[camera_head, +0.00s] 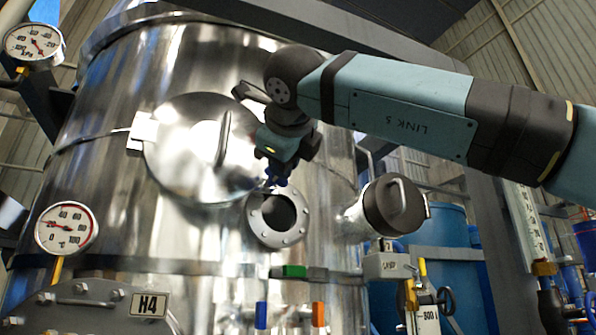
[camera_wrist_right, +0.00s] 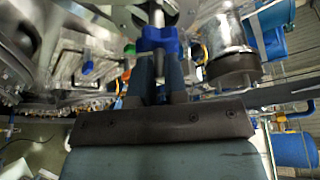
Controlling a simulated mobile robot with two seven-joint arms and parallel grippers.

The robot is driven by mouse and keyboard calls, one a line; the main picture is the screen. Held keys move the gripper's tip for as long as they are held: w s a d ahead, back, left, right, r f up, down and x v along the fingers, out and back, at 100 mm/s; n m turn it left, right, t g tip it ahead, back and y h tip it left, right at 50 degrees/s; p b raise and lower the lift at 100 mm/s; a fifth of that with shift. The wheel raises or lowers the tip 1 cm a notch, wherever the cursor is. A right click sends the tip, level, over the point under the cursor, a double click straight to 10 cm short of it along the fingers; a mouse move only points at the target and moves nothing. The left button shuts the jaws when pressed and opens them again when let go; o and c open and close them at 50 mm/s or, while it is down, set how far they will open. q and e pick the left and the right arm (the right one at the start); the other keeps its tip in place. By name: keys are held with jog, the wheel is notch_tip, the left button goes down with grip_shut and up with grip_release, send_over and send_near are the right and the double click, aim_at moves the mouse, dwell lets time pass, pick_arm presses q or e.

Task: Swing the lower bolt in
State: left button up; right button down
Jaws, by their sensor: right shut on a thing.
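The round steel hatch door (camera_head: 180,150), with a bar handle, sits against the front of the large polished vessel. My right gripper (camera_head: 276,178) reaches down from the right arm at the door's lower right edge. It is shut on the blue knob (camera_head: 274,183) of the lower bolt, just above a flanged round port. In the right wrist view, the blue knob (camera_wrist_right: 158,38) sits at the tips of my right gripper (camera_wrist_right: 158,55), with a grey shank (camera_wrist_right: 156,15) beyond it. The bolt's seat is largely hidden by the gripper. My left gripper is not in view.
The flanged port (camera_head: 278,218) lies directly below the gripper. A capped side nozzle (camera_head: 393,205) sticks out at right. Dial gauges (camera_head: 66,228) stand at left. Green, blue and orange fittings (camera_head: 289,272) are below. Blue drums (camera_head: 445,230) stand behind at right.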

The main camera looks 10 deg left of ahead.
jog(key=shift+s+a+m+h, duration=0.15)
jog(key=shift+a+m+h, duration=0.2)
jog(key=shift+h, duration=0.15)
jog(key=c, duration=1.1)
grip_release()
jog(key=shift+a, duration=0.1)
jog(key=shift+c, duration=0.2)
jog(key=b+v, duration=0.2)
jog(key=v, duration=1.2)
jog(key=shift+f, duration=0.2)
